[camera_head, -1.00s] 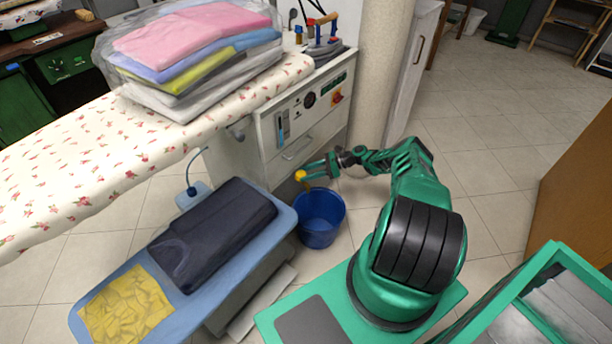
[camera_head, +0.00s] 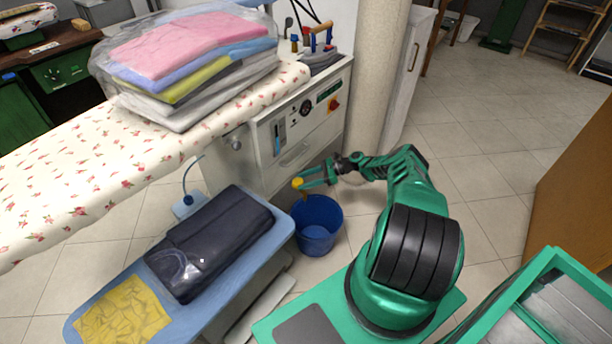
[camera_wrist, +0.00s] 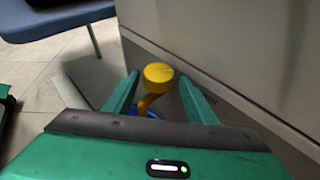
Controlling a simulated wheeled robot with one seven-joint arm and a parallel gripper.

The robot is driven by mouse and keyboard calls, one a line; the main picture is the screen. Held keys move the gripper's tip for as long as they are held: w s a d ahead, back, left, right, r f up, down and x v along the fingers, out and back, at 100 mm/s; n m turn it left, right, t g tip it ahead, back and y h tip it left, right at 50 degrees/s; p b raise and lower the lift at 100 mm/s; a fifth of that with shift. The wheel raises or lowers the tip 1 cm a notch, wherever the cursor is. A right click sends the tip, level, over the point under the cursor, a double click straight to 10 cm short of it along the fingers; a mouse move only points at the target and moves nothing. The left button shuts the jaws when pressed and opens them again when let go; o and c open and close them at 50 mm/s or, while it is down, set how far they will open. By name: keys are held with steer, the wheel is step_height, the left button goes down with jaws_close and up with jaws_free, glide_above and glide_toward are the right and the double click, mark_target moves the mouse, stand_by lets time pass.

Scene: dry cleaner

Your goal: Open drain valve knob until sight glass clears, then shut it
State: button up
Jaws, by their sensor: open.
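The yellow drain valve knob (camera_head: 297,183) sits low by the front of the white steam unit, above a blue bucket (camera_head: 318,226). In the wrist view the knob (camera_wrist: 158,73) is ahead, between and slightly beyond the open fingertips; I see no clear contact. A yellow-brown spout (camera_wrist: 147,103) curves down under it. My gripper (camera_head: 312,177) also shows in the wrist view (camera_wrist: 160,92), open and empty. The sight glass (camera_head: 277,138) is a narrow upright strip on the unit's panel, with blue in its lower part. Its exact level is too small to read.
A blue-topped board (camera_head: 232,262) with a dark folded garment (camera_head: 208,240) and yellow cloth (camera_head: 124,312) stands left of the bucket. A floral ironing board (camera_head: 90,170) bears wrapped laundry (camera_head: 195,60). A column (camera_head: 376,75) stands behind.

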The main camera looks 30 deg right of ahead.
steer(key=shift+a+r+m+t+h, duration=0.2)
steer(key=shift+a+m+t+h, duration=0.15)
steer(key=shift+m+t, duration=0.4)
steer(key=shift+s+a+m+t+h, duration=0.2)
steer(key=shift+s+m+t+h, duration=0.05)
steer(key=shift+m+t+h, duration=0.75)
steer(key=shift+s+a+m+t+h, duration=0.15)
steer(key=shift+s+m+t+h, duration=0.1)
steer(key=shift+m+t+h, duration=0.7)
steer(key=shift+s+a+f+m+t+h, duration=0.1)
steer(key=shift+a+m+t+h, duration=0.15)
steer(key=shift+m+h, duration=0.6)
steer(key=shift+s+a+m+t+h, duration=0.1)
steer(key=shift+m+t+h, duration=0.25)
steer(key=shift+m+h, duration=0.45)
steer(key=shift+s+a+f+m+t+h, duration=0.1)
steer(key=shift+a+m+t+h, duration=0.15)
steer(key=shift+m+h, duration=0.55)
steer(key=v, duration=1.1)
steer(key=s+a+r+n+g+y, duration=0.1)
steer(key=r+n+g, duration=0.3)
steer(key=r+n, duration=0.5)
steer(key=s+a+r+n+g+y, duration=0.1)
steer(key=a+r+n+g, duration=0.2)
steer(key=r+n, duration=0.6)
steer(key=shift+r+n+g, duration=0.35)
steer(key=shift+r+g, duration=0.3)
steer(key=shift+r, duration=2.65)
steer(key=shift+s+r, duration=0.1)
steer(key=shift+s, duration=0.05)
